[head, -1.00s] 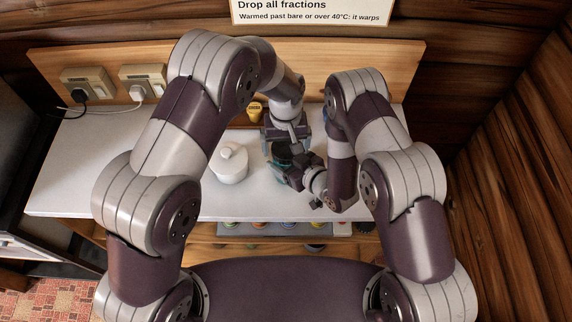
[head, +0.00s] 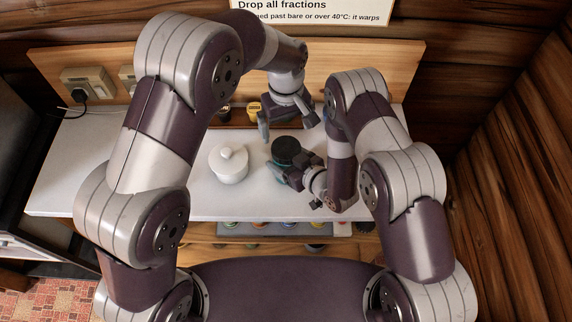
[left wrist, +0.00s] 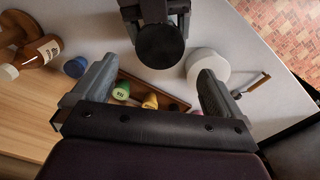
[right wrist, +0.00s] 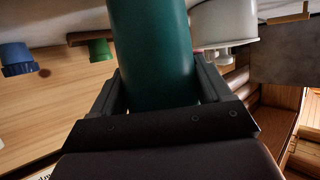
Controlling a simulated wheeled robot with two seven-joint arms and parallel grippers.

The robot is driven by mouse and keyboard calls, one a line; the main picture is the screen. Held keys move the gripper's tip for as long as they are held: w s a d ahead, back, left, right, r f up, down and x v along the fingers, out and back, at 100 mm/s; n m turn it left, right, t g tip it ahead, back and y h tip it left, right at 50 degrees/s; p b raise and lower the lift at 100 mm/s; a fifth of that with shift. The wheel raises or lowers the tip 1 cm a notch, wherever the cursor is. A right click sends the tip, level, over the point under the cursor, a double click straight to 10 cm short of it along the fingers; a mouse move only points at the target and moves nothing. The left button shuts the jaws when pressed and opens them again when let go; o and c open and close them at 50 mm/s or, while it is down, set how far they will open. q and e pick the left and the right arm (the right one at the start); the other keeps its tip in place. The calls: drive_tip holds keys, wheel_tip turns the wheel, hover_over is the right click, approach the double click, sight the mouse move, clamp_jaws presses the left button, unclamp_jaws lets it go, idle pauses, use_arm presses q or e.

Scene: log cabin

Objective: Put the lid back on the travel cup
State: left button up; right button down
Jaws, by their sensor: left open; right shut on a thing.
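The travel cup is a teal-green cylinder (right wrist: 150,50) standing upright in my right gripper (head: 293,176), which is shut around its side. A black round lid (head: 286,149) covers the cup's top; it also shows as a dark disc in the left wrist view (left wrist: 160,45). I cannot tell whether it is fully seated. My left gripper (head: 289,120) is open and empty, behind the cup and apart from the lid. Its two spread fingers show in the left wrist view (left wrist: 156,76).
A white lidded pot (head: 228,166) stands left of the cup on the white counter (head: 120,170). A wooden rack (left wrist: 130,76) with small coloured pieces, a yellow one (head: 254,112) among them, is at the back. A brown bottle (left wrist: 40,52) stands nearby.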

sight(286, 147)
use_arm(q)
drive_tip(key=shift+f, duration=0.1)
wheel_tip(286, 147, down, 8)
drive_tip(key=shift+r, duration=0.1)
idle(0.4)
drive_tip(key=c, duration=1)
drive_tip(key=m, duration=0.3)
drive_tip(key=shift+m, duration=0.3)
drive_tip(key=o, duration=1)
drive_tip(key=shift+r, duration=2.25)
